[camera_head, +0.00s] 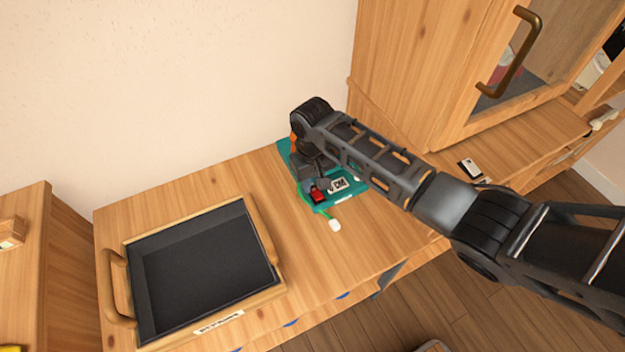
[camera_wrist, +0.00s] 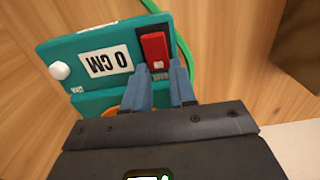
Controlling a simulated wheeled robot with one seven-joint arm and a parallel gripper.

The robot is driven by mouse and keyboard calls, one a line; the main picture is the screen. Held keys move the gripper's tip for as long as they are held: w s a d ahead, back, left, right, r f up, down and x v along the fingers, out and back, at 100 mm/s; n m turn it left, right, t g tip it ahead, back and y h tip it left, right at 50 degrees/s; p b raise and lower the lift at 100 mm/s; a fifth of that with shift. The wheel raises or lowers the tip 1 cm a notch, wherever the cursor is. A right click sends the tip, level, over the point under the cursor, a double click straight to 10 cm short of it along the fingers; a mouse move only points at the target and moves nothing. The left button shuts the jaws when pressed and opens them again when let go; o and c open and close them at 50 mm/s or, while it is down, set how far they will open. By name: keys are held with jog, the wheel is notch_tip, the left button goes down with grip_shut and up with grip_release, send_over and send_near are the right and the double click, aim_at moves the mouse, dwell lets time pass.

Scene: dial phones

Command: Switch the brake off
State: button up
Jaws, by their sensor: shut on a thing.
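A teal control box (camera_wrist: 105,60) stands on the wooden cabinet top; it also shows in the head view (camera_head: 352,190). A red rocker switch (camera_wrist: 153,48) sits in a dark recess on its face, and it also shows in the head view (camera_head: 318,196).
A green cable (camera_wrist: 188,50) runs from the box to a white end piece (camera_head: 334,225) on the wood. A dark tray (camera_head: 205,270) with a wooden frame and handle stands left of the box. A wooden cupboard (camera_head: 420,60) rises behind my arm at the right.

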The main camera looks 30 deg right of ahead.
grip_shut()
jog(key=p, duration=0.1)
jog(key=t+p, duration=0.1)
jog(key=shift+s+a+r+p, duration=0.1)
jog(key=shift+s+r+p, duration=0.2)
jog(key=shift+p, duration=0.05)
jog(key=shift+s+t+p, duration=0.15)
jog(key=shift+t+p, duration=0.65)
jog(key=shift+t, duration=0.4)
jog(key=o, duration=0.6)
grip_release()
jog(key=shift+o, duration=0.2)
